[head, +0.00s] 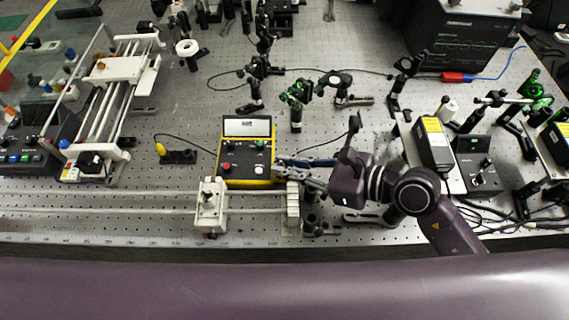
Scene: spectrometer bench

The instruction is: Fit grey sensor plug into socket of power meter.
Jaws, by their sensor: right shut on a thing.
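The power meter (232,167) is a yellow-edged black box with a pale display at its top and red and green parts on its face. It lies on the perforated bench near the middle of the head view. My right gripper (279,168) comes in from the right, with its fingers at the meter's lower right edge. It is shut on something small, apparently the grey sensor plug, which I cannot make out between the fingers. The meter's socket is not clear to me, and I cannot tell whether plug and socket touch. My left gripper is not in view.
A white carriage (210,205) on a rail stands just in front of the meter, with a white block (293,208) below my right gripper. A yellow-tipped connector (160,149) with a black cable sits left of the meter. Optics posts (297,95) stand behind it.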

